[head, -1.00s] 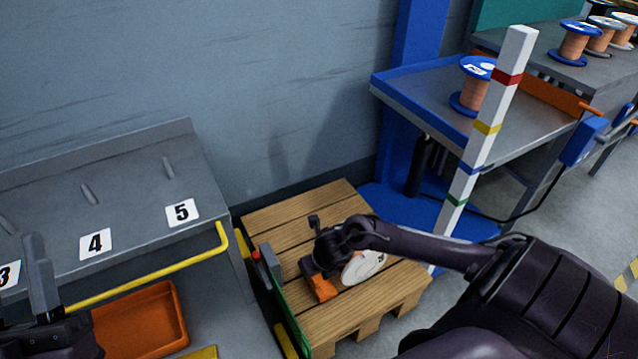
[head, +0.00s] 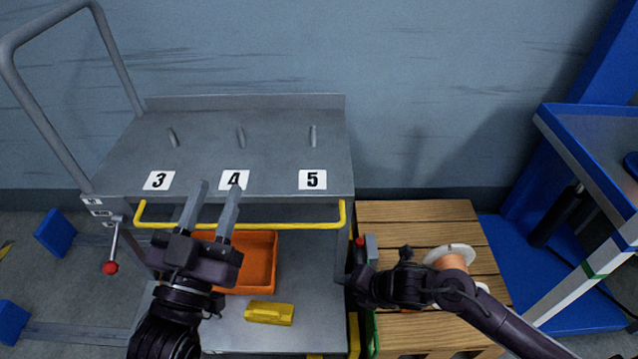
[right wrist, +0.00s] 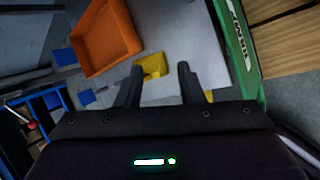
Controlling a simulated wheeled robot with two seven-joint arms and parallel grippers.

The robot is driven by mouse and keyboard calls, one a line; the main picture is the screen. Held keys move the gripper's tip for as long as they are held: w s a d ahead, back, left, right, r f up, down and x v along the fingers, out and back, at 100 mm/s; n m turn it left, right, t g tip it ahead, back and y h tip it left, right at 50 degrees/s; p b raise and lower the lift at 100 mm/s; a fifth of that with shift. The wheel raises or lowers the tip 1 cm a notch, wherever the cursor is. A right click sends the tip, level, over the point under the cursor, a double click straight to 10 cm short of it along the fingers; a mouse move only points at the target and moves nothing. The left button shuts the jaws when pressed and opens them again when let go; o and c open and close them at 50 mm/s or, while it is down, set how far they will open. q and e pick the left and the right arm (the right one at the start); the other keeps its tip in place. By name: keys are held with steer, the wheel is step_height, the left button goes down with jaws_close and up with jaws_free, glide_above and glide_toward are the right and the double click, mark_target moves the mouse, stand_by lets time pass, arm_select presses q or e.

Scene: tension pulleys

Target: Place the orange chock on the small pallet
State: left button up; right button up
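The small wooden pallet (head: 405,212) lies on the floor right of the grey cart. Most of the orange chock is not visible; a small orange edge shows on the pallet under my right arm and may be part of it. My right gripper (head: 358,284) is over the pallet's left edge, beside the cart. In the right wrist view its fingers (right wrist: 160,72) are apart, with nothing between them. A yellow chock (head: 269,312) lies on the cart's lower shelf, beyond those fingers in the wrist view. My left gripper (head: 217,190) is open and empty in front of the cart's top.
A spool (head: 452,258) with copper-coloured winding is on the pallet, partly behind my right arm. An orange tray (head: 262,262) sits on the lower shelf. A yellow rail (head: 290,225) runs along the cart's front. A blue-edged table (head: 590,160) stands at right.

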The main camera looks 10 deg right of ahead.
steer(key=a+r+m+t+y, duration=0.45)
steer(key=a+r+m, duration=0.35)
steer(key=a+r, duration=0.5)
steer(key=d+r+m+t, duration=0.1)
steer(key=r+m+t, duration=0.3)
steer(key=r+m, duration=0.4)
steer(key=d+r+m+t, duration=0.2)
steer(key=r+m+t, duration=0.3)
steer(key=r, duration=0.9)
steer(key=m, duration=0.3)
steer(key=shift+s+d+r, duration=0.25)
steer(key=shift+s+d, duration=0.05)
steer(key=shift+s, duration=0.05)
steer(key=shift+s+f, duration=0.1)
